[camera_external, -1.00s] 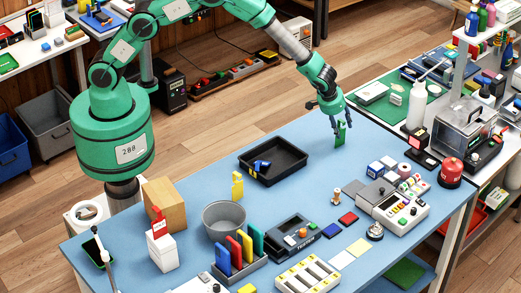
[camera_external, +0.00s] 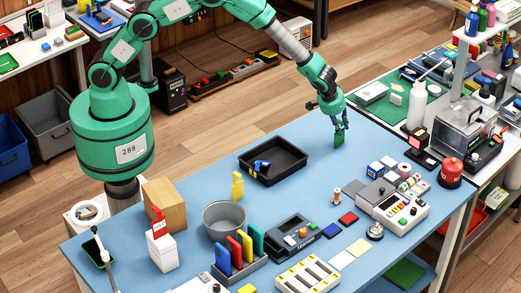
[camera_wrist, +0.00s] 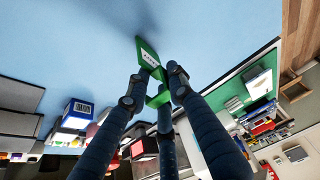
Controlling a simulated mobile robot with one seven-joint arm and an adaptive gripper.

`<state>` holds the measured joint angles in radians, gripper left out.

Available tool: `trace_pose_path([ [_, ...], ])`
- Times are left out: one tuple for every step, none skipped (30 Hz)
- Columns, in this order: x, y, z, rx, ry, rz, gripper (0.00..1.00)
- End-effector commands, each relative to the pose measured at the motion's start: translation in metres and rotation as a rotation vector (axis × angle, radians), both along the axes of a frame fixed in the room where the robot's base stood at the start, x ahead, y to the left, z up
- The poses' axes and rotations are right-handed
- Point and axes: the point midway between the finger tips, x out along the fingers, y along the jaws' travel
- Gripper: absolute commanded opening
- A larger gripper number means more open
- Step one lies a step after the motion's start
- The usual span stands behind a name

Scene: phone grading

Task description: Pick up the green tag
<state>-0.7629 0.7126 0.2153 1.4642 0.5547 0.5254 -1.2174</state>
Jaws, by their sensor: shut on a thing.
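The green tag (camera_external: 339,139) is upright near the far edge of the blue table in the external view. In the wrist view the green tag (camera_wrist: 147,55) shows a white label with dark marks. My gripper (camera_external: 340,124) is right above it, fingers pointing down. In the wrist view my gripper (camera_wrist: 158,85) has its dark fingers closed around the tag's upper part. Whether the tag's lower end touches the table is hard to tell.
A black tray (camera_external: 273,161) with a blue item stands to the left of the tag. A label printer (camera_external: 393,207) and small boxes (camera_external: 376,169) stand to the front right. The table around the tag is clear.

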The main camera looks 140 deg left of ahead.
Motion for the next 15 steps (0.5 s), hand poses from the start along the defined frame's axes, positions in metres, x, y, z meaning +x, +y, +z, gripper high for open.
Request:
trace_pose_path([
  [0.0,0.0,-0.001,-0.001,0.001,0.0,0.07],
  [0.0,0.0,-0.001,-0.001,0.001,0.0,0.07],
  [0.0,0.0,-0.001,-0.001,0.001,0.0,0.07],
  [0.0,0.0,-0.001,-0.001,0.001,0.0,0.07],
  [0.0,0.0,-0.001,-0.001,0.001,0.0,0.07],
  [0.0,0.0,0.0,-0.001,0.001,0.0,0.07],
  [0.0,0.0,0.0,-0.001,0.001,0.0,0.07],
  [0.0,0.0,0.001,-0.001,0.001,0.0,0.07],
  [0.0,0.0,0.002,0.0,0.0,0.0,0.07],
  [0.0,0.0,0.003,0.0,0.0,0.0,0.07],
  [0.0,0.0,0.005,0.0,0.0,0.0,0.07],
  [0.0,0.0,0.007,0.0,0.0,0.001,0.07],
  [0.0,0.0,0.009,0.001,0.0,0.001,0.07],
  [0.0,0.0,0.012,0.001,0.0,0.001,0.07],
  [0.0,0.0,0.015,0.0,0.0,0.001,0.07],
])
